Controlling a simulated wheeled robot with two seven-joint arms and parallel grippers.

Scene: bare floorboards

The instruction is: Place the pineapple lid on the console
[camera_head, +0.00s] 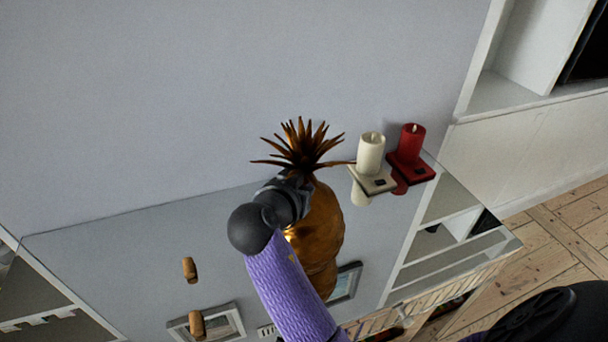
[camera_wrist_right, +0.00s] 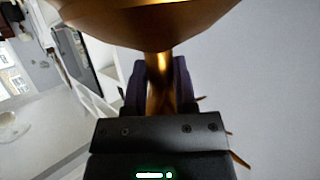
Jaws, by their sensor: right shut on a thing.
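The pineapple lid (camera_head: 303,145) shows as a tuft of brown, spiky leaves near the middle of the head view. My right gripper (camera_head: 298,183) is just below the leaves, at the end of the purple-sleeved arm. In the right wrist view, the gripper (camera_wrist_right: 160,92) is shut on a narrow golden neck, with a wide golden rounded part (camera_wrist_right: 150,22) beyond it. The golden pineapple body (camera_head: 324,225) stands under the leaves, partly hidden by my arm. I cannot tell whether lid and body touch. The console (camera_head: 120,245) has a grey reflective top. My left gripper is out of view.
A cream candle (camera_head: 370,152) and a red candle (camera_head: 411,142) stand on small holders right of the leaves. Two corks (camera_head: 189,270) (camera_head: 197,325) and a picture frame (camera_head: 222,322) are at lower left. The console top left of my arm is mostly clear. A wall rises behind.

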